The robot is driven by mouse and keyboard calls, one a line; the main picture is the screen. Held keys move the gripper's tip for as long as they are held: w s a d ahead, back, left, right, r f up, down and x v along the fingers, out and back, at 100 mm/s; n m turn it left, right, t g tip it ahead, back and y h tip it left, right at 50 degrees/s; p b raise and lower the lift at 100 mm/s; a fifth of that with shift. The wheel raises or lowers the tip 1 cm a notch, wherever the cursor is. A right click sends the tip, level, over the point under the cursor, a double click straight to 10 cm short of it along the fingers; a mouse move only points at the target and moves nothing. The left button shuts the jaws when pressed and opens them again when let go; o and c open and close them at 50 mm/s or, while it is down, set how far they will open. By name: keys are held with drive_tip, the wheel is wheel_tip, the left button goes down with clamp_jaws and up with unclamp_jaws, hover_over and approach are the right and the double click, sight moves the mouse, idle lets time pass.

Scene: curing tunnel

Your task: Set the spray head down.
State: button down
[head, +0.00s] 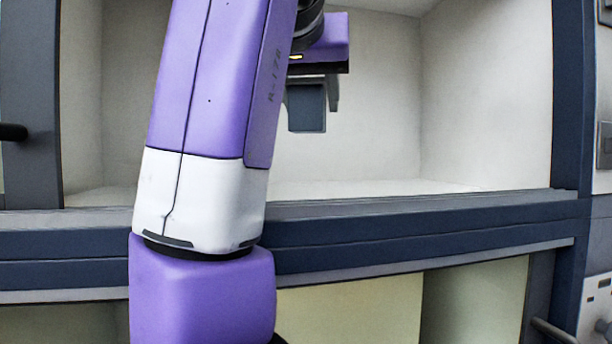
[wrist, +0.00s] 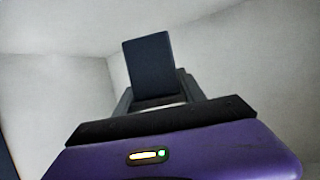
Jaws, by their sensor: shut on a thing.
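The spray head (head: 307,112) shows as a dark blue-grey block. It hangs below my gripper (head: 313,84) in the head view, above the pale floor of the upper compartment (head: 370,188). In the wrist view the spray head (wrist: 149,66) stands out past the fingers of my gripper (wrist: 154,88), which are shut on it. Its lower part is hidden between the fingers there. In the head view a clear gap shows between the block and the floor. My purple and white arm hides part of the compartment's left side.
A navy sill (head: 430,217) runs along the compartment's front edge, with a lower compartment (head: 350,312) beneath it. Dark posts frame the opening at left (head: 32,110) and right (head: 571,100). The visible floor is bare, with free room to the right.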

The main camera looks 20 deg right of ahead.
sight(294, 116)
drive_tip(key=shift+s+f+p, duration=0.1)
drive_tip(key=shift+f+p, duration=0.7)
drive_tip(key=shift+f, duration=3.55)
drive_tip(key=c, duration=0.7)
unclamp_jaws()
drive_tip(key=shift+f, duration=0.15)
drive_tip(key=shift+a+r, duration=0.1)
drive_tip(key=shift+r, duration=0.1)
drive_tip(key=b+v, duration=0.4)
drive_tip(key=v, duration=0.8)
drive_tip(key=shift+f, duration=0.1)
